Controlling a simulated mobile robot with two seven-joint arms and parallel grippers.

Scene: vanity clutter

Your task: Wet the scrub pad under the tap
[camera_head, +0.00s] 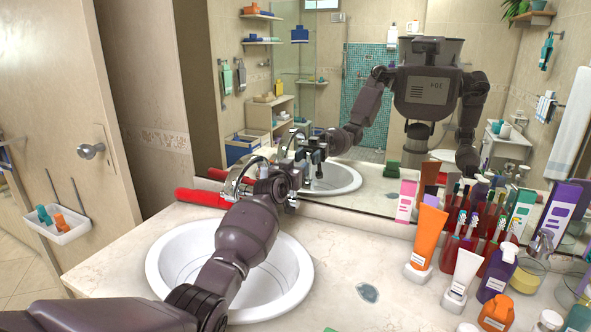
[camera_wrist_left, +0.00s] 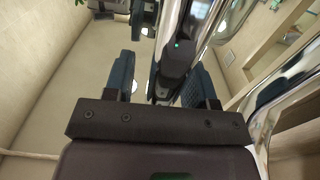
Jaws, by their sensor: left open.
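The chrome tap (camera_head: 243,172) stands at the back of the round white basin (camera_head: 165,262). My left gripper (camera_head: 293,180) is at the tap, beyond the basin's back right rim. In the left wrist view, my left gripper (camera_wrist_left: 160,80) is open. Its blue-grey pads are on either side of a dark part (camera_wrist_left: 176,62) beside chrome tubing; I cannot tell whether they touch it. A small green edge (camera_head: 330,329) at the bottom of the head view may be the scrub pad, mostly cut off. A green block (camera_head: 392,169) shows in the mirror. My right gripper is not seen directly.
Tubes and bottles crowd the counter's right side, including an orange tube (camera_head: 430,236), a white tube (camera_head: 464,272) and a purple pump bottle (camera_head: 497,275). A small oval grey-green piece (camera_head: 367,292) lies right of the basin. The mirror (camera_head: 350,90) stands behind.

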